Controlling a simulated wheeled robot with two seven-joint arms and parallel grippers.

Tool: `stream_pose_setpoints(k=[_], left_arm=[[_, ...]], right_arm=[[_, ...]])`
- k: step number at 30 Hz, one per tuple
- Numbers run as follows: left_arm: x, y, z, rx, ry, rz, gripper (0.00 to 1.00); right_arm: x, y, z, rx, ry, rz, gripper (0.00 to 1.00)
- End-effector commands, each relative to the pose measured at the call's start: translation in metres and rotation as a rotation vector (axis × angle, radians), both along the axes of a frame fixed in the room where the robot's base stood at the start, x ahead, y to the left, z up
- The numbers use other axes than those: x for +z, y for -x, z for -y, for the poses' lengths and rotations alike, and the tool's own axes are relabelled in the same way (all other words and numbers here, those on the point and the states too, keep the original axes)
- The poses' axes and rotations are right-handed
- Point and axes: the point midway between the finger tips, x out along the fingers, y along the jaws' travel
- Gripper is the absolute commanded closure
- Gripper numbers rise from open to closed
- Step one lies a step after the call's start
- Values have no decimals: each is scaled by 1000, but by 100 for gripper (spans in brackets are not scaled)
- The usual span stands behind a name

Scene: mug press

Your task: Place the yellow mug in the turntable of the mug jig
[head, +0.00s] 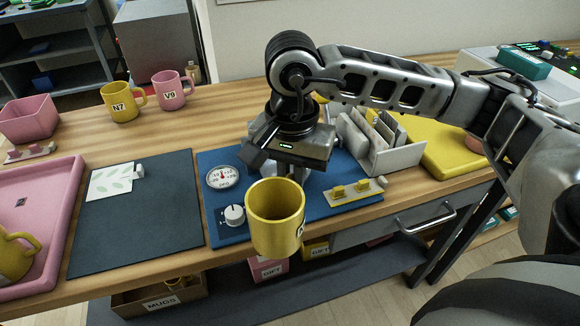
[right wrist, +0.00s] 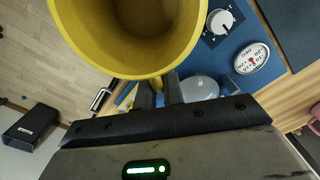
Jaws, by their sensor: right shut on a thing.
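The yellow mug (head: 275,218) hangs upright from my right gripper (head: 284,172), in front of the blue board of the mug jig (head: 226,158) and near the table's front edge. In the right wrist view the mug (right wrist: 135,45) fills the top, its open mouth towards the camera. My right gripper (right wrist: 160,92) is shut on its near side. A round grey part (right wrist: 201,88), perhaps the turntable, shows partly behind the fingers. In the head view my right arm hides that area. The jig's dial (head: 222,177) and white knob (head: 234,215) are visible. My left gripper is out of view.
A dark mat (head: 130,225) with a leaf-patterned card lies left of the jig. A pink tray (head: 62,190) holds another yellow mug. Mugs N7 (head: 122,102) and V9 (head: 170,92) stand behind. A grey rack (head: 385,155) and yellow tray (head: 445,150) are at right.

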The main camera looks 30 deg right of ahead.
Motion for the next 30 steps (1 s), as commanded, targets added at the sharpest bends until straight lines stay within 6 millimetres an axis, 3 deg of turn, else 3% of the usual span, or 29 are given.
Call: stream_pose_setpoints(k=[18,24,30], left_arm=[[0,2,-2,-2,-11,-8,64],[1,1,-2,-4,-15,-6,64],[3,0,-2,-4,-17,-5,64]], right_arm=[[60,64,66,-1966,2,7,100],[72,78,77,-2373,2,7,100],[73,75,78,-2516,1,0,100]])
